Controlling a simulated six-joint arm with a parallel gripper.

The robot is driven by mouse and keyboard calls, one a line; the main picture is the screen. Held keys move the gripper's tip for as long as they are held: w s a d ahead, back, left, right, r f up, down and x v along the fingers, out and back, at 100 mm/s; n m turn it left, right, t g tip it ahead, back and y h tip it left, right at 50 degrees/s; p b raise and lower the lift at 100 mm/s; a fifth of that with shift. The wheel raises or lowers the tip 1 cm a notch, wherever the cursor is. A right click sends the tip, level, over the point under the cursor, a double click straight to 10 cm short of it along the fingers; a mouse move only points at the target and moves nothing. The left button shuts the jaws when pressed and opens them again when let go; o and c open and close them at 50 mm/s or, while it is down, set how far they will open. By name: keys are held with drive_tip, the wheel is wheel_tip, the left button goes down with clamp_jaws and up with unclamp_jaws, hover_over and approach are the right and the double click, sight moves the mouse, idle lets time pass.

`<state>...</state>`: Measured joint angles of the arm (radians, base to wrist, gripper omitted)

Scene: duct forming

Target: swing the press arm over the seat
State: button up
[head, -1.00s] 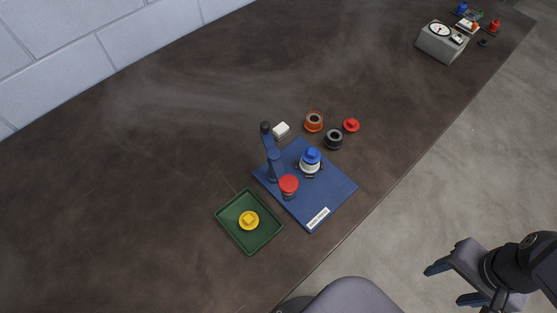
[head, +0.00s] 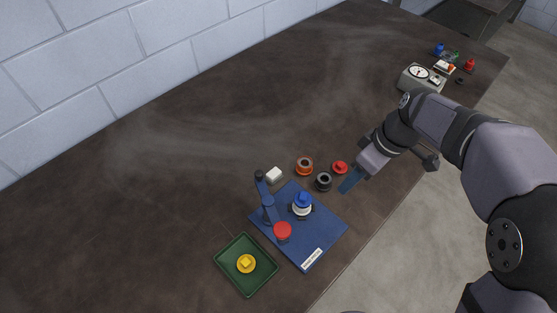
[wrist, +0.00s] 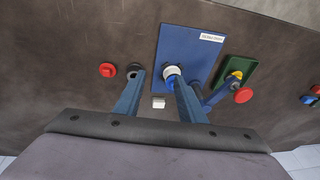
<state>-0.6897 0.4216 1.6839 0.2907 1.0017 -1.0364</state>
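The press stands on a blue base plate (head: 322,226) with a white label at its front edge. Its blue press arm (head: 267,208) has a dark-topped handle and a red round pad (head: 283,231), which sits to the left of the seat. In the wrist view the open fingers (wrist: 160,100) are empty, and the right finger partly hides the seat and the press arm (wrist: 212,100).
A green tray (head: 225,264) with a yellow piece (head: 246,263) lies left of the plate. A grey gauge box (head: 420,79) is far right.

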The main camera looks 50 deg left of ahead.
drive_tip(key=s+a+r+n+g+p, duration=0.15)
drive_tip(key=s+a+n, duration=0.35)
drive_tip(key=a, duration=0.5)
drive_tip(key=n, duration=0.4)
approach(259, 173)
drive_tip(key=f, duration=0.1)
drive_tip(key=shift+y, duration=0.4)
drive_tip(key=shift+d+p+x, duration=0.1)
drive_tip(key=shift+p+x, duration=0.85)
drive_tip(key=shift+x, duration=0.9)
drive_tip(key=shift+d+p+x, duration=0.15)
drive_tip(key=shift+p+x, duration=0.75)
drive_tip(key=shift+x, duration=0.95)
drive_tip(key=shift+s, duration=0.1)
clamp_jaws()
